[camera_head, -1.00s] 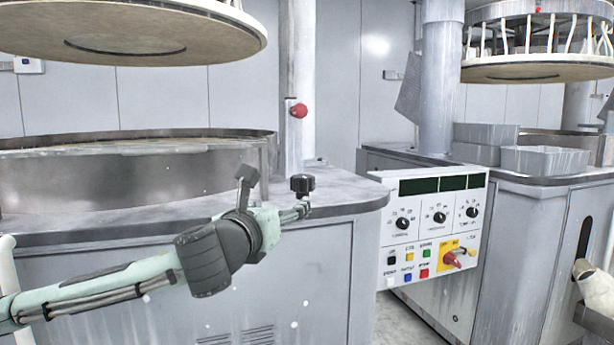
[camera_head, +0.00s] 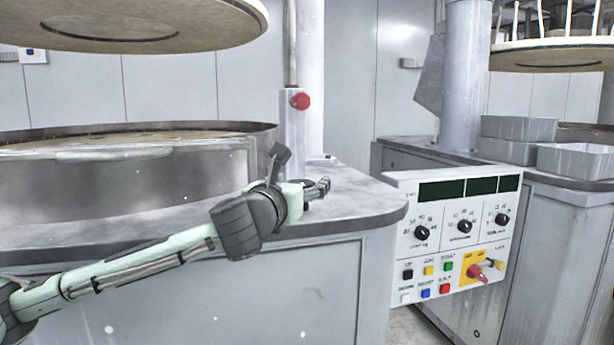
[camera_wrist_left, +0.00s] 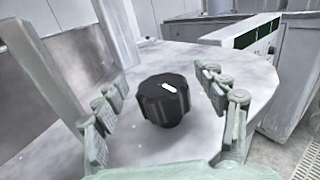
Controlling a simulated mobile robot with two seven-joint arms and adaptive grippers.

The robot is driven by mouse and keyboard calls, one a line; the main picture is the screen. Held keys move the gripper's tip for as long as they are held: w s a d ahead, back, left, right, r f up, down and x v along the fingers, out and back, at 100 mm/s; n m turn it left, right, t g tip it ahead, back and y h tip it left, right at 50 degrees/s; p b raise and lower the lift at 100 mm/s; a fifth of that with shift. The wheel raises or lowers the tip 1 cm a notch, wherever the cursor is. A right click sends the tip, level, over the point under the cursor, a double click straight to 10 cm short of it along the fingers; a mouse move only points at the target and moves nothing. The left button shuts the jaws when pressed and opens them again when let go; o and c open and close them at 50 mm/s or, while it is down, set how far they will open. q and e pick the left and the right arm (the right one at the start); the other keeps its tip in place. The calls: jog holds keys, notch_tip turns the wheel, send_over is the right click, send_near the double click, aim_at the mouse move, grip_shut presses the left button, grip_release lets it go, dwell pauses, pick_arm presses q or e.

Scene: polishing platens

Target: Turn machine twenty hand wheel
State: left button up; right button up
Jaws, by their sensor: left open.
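The hand wheel (camera_wrist_left: 164,101) is a black, ribbed knob with a small white mark on top, standing on the grey machine top. In the left wrist view it sits between the two open fingers of my left gripper (camera_wrist_left: 160,112), with a visible gap on each side. In the head view my left gripper (camera_head: 318,188) is over the rounded corner of the machine top (camera_head: 362,205), and it hides most of the wheel. My right gripper is not in view.
A post with a red button (camera_head: 300,101) stands just behind the gripper. A round metal basin (camera_head: 110,180) lies to the left under a hanging disc (camera_head: 130,22). A control panel (camera_head: 462,235) with knobs and coloured buttons stands to the right. Grey bins (camera_head: 515,138) are farther back.

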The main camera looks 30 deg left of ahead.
pick_arm(q)
jog(key=shift+x, duration=2)
jog(key=c, duration=1.3)
jog(key=shift+c, duration=0.3)
